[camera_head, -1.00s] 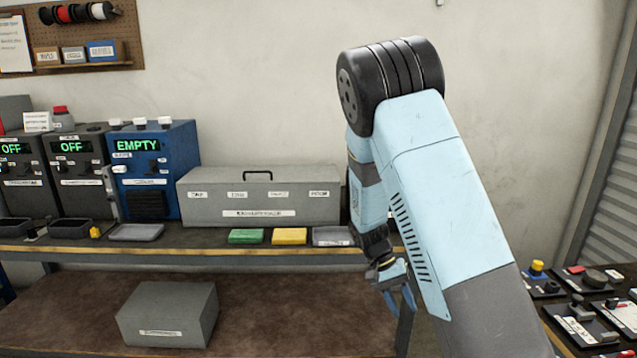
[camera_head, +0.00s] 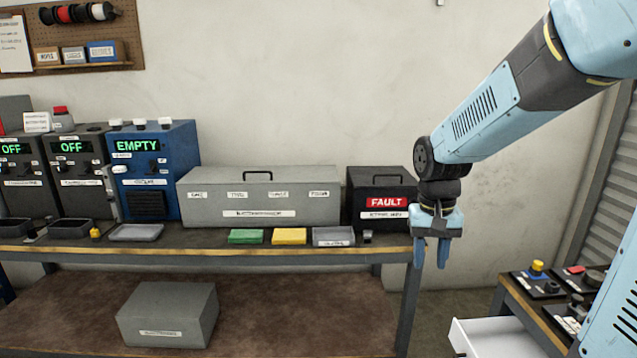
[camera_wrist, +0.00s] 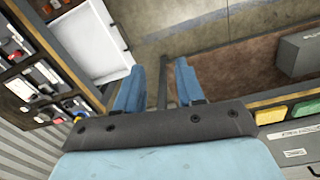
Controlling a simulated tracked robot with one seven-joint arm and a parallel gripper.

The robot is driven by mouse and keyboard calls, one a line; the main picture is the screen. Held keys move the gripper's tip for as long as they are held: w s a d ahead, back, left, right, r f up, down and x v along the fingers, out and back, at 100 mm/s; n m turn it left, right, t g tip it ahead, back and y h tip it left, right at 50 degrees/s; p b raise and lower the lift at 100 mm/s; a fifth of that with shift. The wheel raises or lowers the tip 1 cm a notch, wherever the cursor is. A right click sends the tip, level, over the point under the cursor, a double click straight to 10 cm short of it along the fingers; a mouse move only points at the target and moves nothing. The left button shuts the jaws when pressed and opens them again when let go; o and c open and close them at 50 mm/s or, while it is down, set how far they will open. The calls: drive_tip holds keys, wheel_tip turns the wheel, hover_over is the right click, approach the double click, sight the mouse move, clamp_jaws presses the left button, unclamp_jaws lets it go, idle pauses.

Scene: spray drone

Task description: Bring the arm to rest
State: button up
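My gripper (camera_head: 431,252) hangs at the end of my light-blue arm, pointing down in front of the right end of the workbench. Its two blue fingers are apart, with nothing seen between them. In the wrist view the fingers (camera_wrist: 158,90) also stand apart, with the floor and a bench leg showing between and beyond them. The gripper touches nothing that I can see.
A black box with a red FAULT label (camera_head: 387,203) stands on the workbench (camera_head: 200,250), just left of my gripper. A long grey case (camera_head: 258,205) is beside it. An open white drawer (camera_head: 490,338) juts out below the right-hand table (camera_head: 530,310).

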drive_tip(key=s+r+n+t, duration=0.1)
drive_tip(key=s+r+t, duration=0.4)
drive_tip(key=s+r, duration=0.5)
drive_tip(key=shift+s+d+r+n+t, duration=0.3)
drive_tip(key=shift+s+d+r, duration=0.1)
drive_tip(key=shift+s, duration=1.35)
drive_tip(key=shift+s, duration=0.1)
